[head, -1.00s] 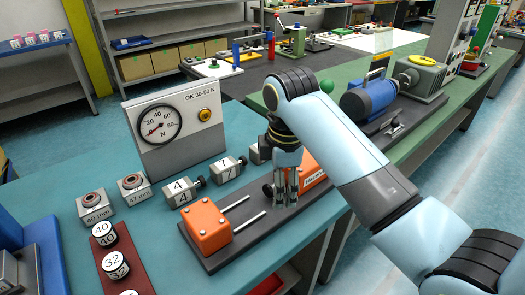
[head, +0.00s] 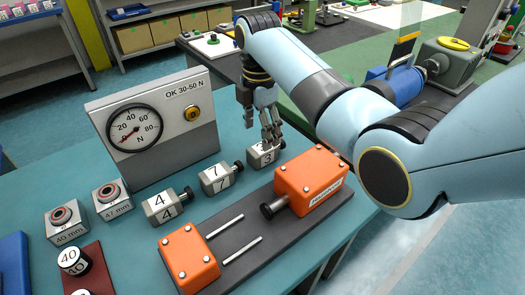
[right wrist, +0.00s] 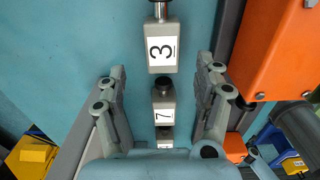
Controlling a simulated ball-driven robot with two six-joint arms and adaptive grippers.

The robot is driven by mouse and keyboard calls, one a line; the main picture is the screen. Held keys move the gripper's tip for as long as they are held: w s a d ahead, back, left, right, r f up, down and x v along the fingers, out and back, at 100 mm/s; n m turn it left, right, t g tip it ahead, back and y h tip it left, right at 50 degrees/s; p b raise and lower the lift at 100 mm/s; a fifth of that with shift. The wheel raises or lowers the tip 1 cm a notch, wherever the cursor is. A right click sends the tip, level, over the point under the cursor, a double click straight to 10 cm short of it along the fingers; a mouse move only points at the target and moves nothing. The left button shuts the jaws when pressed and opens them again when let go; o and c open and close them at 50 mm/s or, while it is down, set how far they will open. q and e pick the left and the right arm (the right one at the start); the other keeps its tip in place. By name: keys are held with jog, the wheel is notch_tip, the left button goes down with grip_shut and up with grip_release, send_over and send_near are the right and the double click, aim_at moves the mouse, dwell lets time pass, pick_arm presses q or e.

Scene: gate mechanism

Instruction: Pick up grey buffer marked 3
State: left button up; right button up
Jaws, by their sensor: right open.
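The grey buffer marked 3 (head: 262,157) stands on the teal table at the right end of a row of grey buffers. It also shows in the right wrist view (right wrist: 161,48), its label facing the camera. My right gripper (head: 260,126) is open and empty, just above and behind this buffer in the head view, partly overlapping it. In the right wrist view its two fingers (right wrist: 160,85) are spread on either side of the row. I cannot tell whether a finger touches the buffer. My left gripper is not in view.
Buffers marked 7 (head: 217,180) and 4 (head: 160,206) stand to the left. An orange-ended fixture with rods (head: 312,178) lies close in front. The force gauge panel (head: 150,125) stands behind. Two ring blocks (head: 66,226) are at the left.

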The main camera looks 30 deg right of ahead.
aim_at(262, 154)
jog(key=shift+f, duration=0.45)
jog(key=shift+d+f, duration=0.1)
jog(key=shift+f, duration=0.3)
notch_tip(262, 154, down, 4)
jog(key=shift+s+d+r, duration=0.15)
jog(key=shift+f, duration=0.45)
jog(key=c, duration=1.4)
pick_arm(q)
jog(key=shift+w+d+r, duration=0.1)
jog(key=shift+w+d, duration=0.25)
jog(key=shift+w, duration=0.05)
pick_arm(e)
grip_shut()
jog(key=shift+r, duration=0.1)
